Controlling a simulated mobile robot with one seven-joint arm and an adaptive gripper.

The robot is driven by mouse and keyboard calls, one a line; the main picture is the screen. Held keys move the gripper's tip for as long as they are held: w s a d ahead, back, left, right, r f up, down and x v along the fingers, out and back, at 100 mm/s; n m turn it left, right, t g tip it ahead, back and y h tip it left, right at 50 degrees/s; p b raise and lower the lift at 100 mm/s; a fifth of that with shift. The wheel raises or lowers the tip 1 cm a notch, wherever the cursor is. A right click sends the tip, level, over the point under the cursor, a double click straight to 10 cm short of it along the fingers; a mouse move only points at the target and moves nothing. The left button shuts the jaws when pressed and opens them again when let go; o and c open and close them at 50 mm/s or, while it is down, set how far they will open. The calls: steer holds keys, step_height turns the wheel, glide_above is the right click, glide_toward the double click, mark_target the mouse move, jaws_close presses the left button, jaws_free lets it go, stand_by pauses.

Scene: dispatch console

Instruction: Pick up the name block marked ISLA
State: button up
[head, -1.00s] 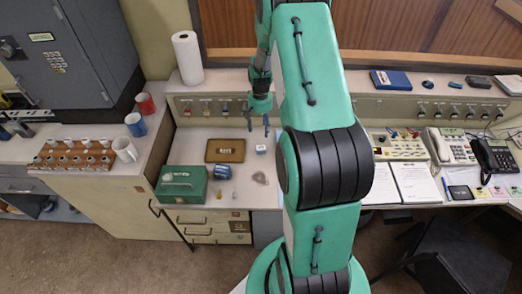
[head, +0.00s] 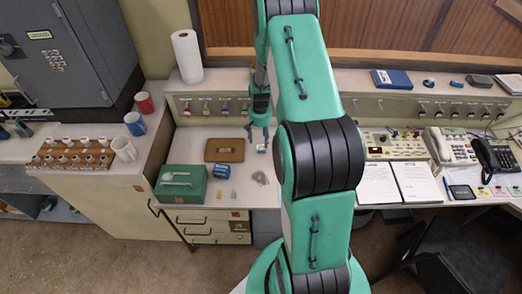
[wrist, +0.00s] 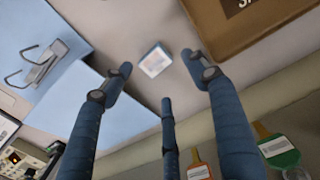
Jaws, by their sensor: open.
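A small white block (wrist: 155,60) lies on the desk, with a pale reddish patch on its face; its lettering is too blurred to read. It also shows in the head view (head: 261,149), partly covered by my fingers. My gripper (head: 259,138) is above the desk, just over the block. In the wrist view my gripper (wrist: 158,72) has its fingers spread wide and nothing between them touches them. The block appears beyond the fingertips, roughly between the two outer ones.
A brown tray (head: 225,149) lies close to the block's left in the head view. A green box (head: 181,185), a blue item (head: 221,171) and small items are nearer. Keys with coloured tags hang behind. In the wrist view a blue clipboard (wrist: 80,98) lies beside the block.

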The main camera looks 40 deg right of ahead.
mark_target(261, 146)
steer(key=shift+f, duration=0.15)
steer(key=shift+s+f+b, duration=0.2)
steer(key=shift+f+b, duration=0.25)
steer(key=shift+f, duration=2.15)
steer(key=c, duration=1.2)
